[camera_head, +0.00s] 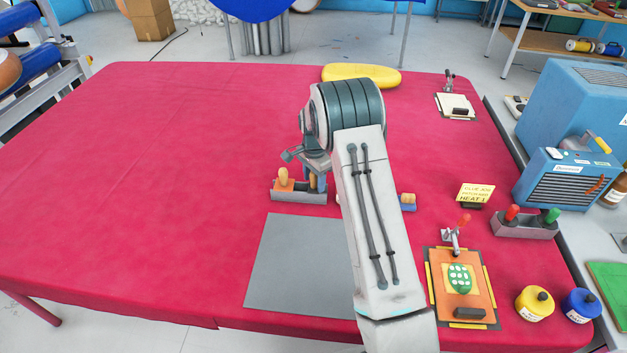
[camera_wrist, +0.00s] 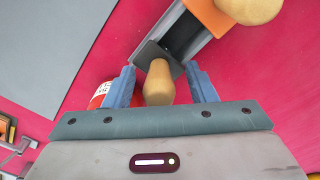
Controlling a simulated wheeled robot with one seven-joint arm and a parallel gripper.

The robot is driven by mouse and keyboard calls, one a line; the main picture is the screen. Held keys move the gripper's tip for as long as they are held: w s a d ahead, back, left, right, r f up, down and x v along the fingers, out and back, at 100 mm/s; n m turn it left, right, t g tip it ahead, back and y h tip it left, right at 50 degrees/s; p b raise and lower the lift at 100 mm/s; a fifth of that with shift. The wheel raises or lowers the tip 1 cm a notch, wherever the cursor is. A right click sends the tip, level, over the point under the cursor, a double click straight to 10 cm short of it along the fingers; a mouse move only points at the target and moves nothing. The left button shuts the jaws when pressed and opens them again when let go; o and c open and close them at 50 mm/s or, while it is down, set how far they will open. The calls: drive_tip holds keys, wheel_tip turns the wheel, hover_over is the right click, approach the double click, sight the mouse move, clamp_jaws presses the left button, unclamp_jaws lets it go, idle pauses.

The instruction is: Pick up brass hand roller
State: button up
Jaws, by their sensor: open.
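A grey tray (camera_head: 298,196) stands on the red table behind the grey mat, and it also shows in the wrist view (camera_wrist: 186,36). It holds an orange tool with a wooden knob (camera_head: 283,178) on the left. A second wooden handle (camera_head: 313,181) stands at its right end; this may be the brass hand roller, but no brass shows. My gripper (camera_wrist: 160,70) is open, with its blue-grey fingers on either side of that handle (camera_wrist: 158,84). Whether they touch it I cannot tell. In the head view my wrist and gripper (camera_head: 318,176) partly hide the handle.
The grey mat (camera_head: 295,265) is bare. A red labelled object (camera_wrist: 98,98) lies close by the left finger. A clamp board (camera_head: 435,290), a two-handled tool rack (camera_head: 525,228) and yellow and blue pots (camera_head: 534,304) stand right. The table's left is clear.

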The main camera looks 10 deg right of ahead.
drive_tip(key=shift+c, duration=0.3)
clamp_jaws()
wheel_tip(320, 180, up, 10)
drive_tip(key=shift+r+b, duration=0.1)
drive_tip(key=shift+b, duration=1)
